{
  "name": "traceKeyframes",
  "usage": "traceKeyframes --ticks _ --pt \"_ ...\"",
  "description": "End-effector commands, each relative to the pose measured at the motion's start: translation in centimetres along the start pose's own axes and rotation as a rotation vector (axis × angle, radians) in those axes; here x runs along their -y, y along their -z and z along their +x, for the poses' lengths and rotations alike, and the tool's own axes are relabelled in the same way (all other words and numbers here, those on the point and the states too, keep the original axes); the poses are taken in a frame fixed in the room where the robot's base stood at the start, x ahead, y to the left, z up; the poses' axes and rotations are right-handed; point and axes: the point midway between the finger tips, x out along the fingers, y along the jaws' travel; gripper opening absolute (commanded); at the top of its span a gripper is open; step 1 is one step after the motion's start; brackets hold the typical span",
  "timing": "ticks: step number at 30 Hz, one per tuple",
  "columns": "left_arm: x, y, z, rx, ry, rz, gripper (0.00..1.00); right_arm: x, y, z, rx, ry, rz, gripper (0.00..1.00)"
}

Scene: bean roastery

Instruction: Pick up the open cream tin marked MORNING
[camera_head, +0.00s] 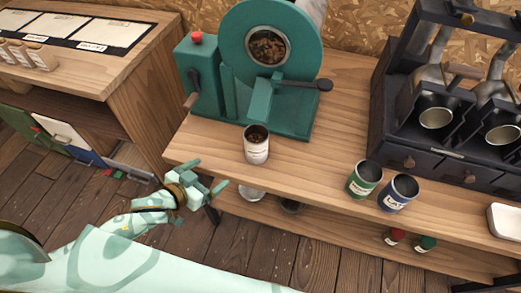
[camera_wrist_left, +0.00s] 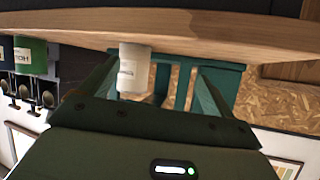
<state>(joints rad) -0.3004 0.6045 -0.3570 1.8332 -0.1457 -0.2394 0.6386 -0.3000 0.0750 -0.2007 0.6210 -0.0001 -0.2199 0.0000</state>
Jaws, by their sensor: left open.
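The open cream tin (camera_head: 256,150) stands upright on the wooden bench in front of the green roaster, with dark beans showing inside. Its label is too small to read. My left gripper (camera_head: 207,175) is open and empty by the bench's front edge, to the left of the tin and nearer to me, apart from it. In the left wrist view, which looks upside down, the cream tin (camera_wrist_left: 133,72) shows beyond the open fingers (camera_wrist_left: 155,68), closer to the left finger. My right gripper is in neither view.
An open green tin (camera_head: 363,181) and an open blue tin (camera_head: 397,194) stand to the right near the bench edge (camera_head: 310,187). The green roaster (camera_head: 268,75) is behind the cream tin. A dark machine (camera_head: 450,125) fills the right. Bare bench lies between the cream and green tins.

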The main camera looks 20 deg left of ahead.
Motion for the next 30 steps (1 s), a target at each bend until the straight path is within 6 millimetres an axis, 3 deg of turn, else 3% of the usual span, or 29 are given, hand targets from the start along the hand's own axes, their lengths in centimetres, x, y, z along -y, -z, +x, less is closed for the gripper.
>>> traceKeyframes --ticks 6,10,21,30 --pt "-1.8 4.9 -1.1 -0.098 -0.065 -0.031 0.89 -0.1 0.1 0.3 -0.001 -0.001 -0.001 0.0" --pt "-2.4 6.3 -0.8 -0.124 -0.085 -0.043 0.89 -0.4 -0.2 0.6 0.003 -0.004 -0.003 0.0" --pt "-3.1 7.2 7.5 -0.125 -0.085 -0.043 0.89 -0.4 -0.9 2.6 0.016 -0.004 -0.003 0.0" --pt "-3.3 7.6 10.6 -0.124 -0.085 -0.043 0.89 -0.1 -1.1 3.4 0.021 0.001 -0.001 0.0"
